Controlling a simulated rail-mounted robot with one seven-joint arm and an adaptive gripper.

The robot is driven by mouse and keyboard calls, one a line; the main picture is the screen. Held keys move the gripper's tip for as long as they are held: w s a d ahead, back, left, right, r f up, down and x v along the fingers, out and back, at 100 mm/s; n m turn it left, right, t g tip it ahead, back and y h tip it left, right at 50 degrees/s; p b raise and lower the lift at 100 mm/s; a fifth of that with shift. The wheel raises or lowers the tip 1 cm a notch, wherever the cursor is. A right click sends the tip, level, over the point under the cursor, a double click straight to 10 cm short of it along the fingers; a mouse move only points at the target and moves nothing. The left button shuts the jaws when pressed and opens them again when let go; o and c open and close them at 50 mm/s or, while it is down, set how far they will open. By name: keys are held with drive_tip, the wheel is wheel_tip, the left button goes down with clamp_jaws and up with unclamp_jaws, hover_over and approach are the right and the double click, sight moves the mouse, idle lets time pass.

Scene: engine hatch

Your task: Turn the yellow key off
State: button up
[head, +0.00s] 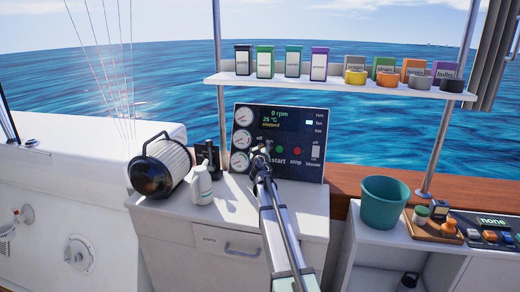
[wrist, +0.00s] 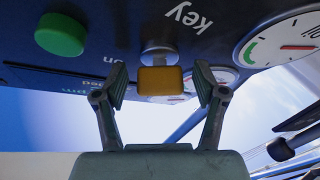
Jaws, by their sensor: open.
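The yellow key (wrist: 162,80) sits in a round metal lock on the dark engine panel, below the printed word "key" in the wrist view. My gripper (wrist: 160,88) is open, with one finger on each side of the key and a visible gap to each. In the head view my gripper (head: 261,155) is in front of the panel (head: 315,165) and hides the key. The panel display (head: 278,118) reads "0 rpm", "25 °C" and "stopped". The key's exact turn angle is hard to tell.
A green start button (head: 280,149) and a red stop button (head: 297,151) are close to the key. Gauges (head: 241,140) line the panel's left side. A white bottle (head: 200,186) and a ribbed filter (head: 160,167) stand left. A teal bucket (head: 384,205) stands right.

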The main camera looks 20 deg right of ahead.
drive_tip(key=c, duration=1.1)
drive_tip(key=shift+c, duration=0.3)
